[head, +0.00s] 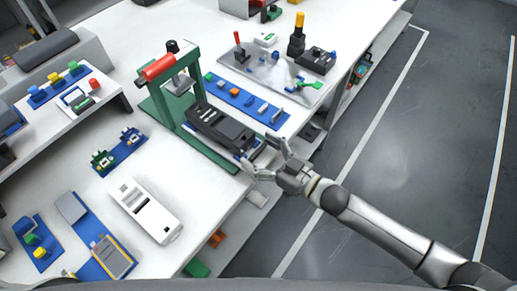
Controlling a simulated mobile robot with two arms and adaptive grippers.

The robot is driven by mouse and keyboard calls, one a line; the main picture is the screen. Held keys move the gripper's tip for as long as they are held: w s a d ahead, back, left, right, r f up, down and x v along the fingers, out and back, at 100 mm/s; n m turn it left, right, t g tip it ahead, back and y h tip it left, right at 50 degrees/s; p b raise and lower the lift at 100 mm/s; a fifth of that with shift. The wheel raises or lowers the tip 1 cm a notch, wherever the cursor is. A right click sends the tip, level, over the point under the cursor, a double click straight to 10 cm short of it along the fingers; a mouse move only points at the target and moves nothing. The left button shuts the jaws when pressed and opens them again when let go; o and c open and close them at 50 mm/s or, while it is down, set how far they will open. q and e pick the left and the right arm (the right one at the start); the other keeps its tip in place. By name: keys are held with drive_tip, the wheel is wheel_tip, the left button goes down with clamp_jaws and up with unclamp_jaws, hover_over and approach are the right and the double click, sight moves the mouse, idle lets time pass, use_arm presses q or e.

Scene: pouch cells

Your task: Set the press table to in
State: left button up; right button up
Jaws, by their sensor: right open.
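The press is a green frame (166,110) with a red handle (159,68) on top, standing on the white bench. Its dark press table (220,124) sticks out of the frame toward the bench's front edge, with its outer end near the edge. My right gripper (267,160) is open at that outer end, with its fingers close around the end of the table. I cannot tell whether the fingers touch it. My left gripper is not in view.
A blue strip with several small parts (246,101) lies right of the press table. A clear mat with tools (262,66) lies behind it. A white device (144,209) and blue trays (122,153) stand left. Open grey floor (420,130) lies right of the bench.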

sight(251, 146)
drive_tip(key=shift+w+a, duration=0.15)
drive_tip(key=c, duration=1.1)
drive_tip(key=b+x, duration=0.1)
drive_tip(key=x, duration=0.4)
drive_tip(key=shift+w, duration=0.1)
drive_tip(key=shift+c, duration=0.2)
drive_tip(key=o, duration=1.1)
drive_tip(key=shift+o, duration=0.2)
